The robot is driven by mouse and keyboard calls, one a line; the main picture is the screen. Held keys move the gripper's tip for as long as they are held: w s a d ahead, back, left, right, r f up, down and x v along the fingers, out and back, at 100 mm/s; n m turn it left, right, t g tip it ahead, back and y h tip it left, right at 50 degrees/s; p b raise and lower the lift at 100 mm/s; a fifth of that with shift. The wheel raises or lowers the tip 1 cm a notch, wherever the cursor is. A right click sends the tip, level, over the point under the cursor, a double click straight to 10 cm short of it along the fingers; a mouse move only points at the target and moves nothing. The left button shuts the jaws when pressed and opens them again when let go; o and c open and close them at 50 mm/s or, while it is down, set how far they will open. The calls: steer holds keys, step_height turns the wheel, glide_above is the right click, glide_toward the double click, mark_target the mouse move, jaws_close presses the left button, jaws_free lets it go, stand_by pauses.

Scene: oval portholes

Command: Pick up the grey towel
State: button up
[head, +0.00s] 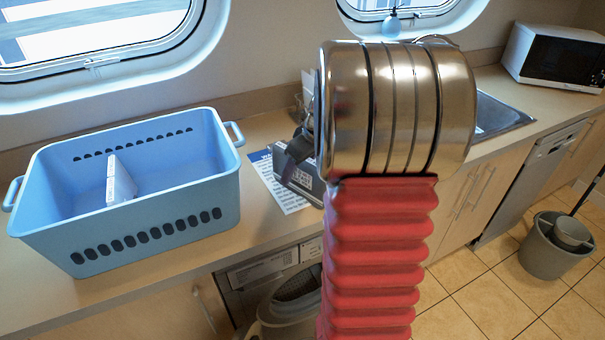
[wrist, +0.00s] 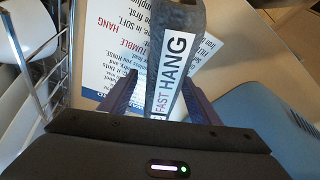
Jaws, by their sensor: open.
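A dark grey piece with a white label reading "FAST HANG", which I take for the grey towel (wrist: 178,18), stands as a narrow ridge between my fingers in the wrist view. In the head view the grey towel (head: 285,174) is on the counter, partly hidden by my arm. My gripper (wrist: 160,82) is open, with one finger on each side of the towel. The frames do not clearly show whether the fingers touch it. In the head view my dark gripper (head: 298,148) is just above the towel, partly hidden behind my wrist.
A light blue basket (head: 160,215) with a divider stands left on the counter. A printed sheet (head: 268,178) lies by the towel, with a wire rack (wrist: 45,85) beside it. A sink (head: 500,115) and microwave (head: 555,55) are at right. An appliance (head: 265,268) is below the counter.

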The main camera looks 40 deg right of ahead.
steer(key=shift+c, duration=0.4)
jaws_close()
stand_by(0.4)
steer(key=shift+r, duration=0.1)
step_height(320, 180, up, 10)
steer(key=shift+f, duration=0.1)
stand_by(0.5)
stand_by(0.7)
